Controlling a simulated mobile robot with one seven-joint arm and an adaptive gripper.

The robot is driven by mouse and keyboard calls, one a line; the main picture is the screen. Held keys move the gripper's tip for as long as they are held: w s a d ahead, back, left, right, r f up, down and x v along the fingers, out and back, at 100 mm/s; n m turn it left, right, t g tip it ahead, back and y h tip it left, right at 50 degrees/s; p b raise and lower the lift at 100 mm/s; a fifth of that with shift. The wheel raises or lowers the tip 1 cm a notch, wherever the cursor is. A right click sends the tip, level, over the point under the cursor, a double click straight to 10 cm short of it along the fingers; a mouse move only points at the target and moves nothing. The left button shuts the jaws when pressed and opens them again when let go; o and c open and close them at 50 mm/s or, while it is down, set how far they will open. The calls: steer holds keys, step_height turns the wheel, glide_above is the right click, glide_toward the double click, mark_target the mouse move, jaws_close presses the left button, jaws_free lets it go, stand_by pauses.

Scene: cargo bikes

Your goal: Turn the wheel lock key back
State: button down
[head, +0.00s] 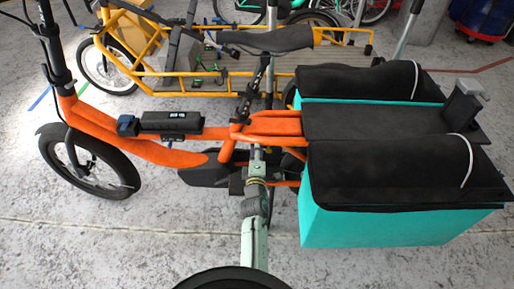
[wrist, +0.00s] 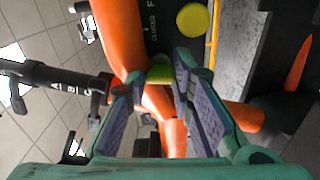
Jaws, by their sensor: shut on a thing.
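In the wrist view, my gripper (wrist: 161,66) has green fingers with purple inner pads. Its fingertips are closed on a small yellow-green piece (wrist: 160,74), which looks like the wheel lock key. Most of the key is hidden between the fingertips, so I cannot tell how far it is turned. Just beyond is a black part with pale lettering (wrist: 152,38) beside the orange frame tube, and a round yellow disc (wrist: 193,20). In the head view, my arm reaches up to the orange cargo bike (head: 180,157) below its saddle. The fingertips and key cannot be made out there.
Teal boxes with black covers (head: 370,226) sit at the bike's rear, right of my arm. A black battery (head: 171,122) sits on the orange frame to the left. A yellow cargo bike (head: 180,70) stands close behind. The grey floor at lower left is clear.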

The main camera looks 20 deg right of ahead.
steer(key=shift+w+r+n, duration=0.1)
steer(key=shift+n, duration=0.5)
steer(key=c, duration=1.4)
jaws_free()
steer(key=v, duration=0.7)
steer(key=shift+s, duration=0.3)
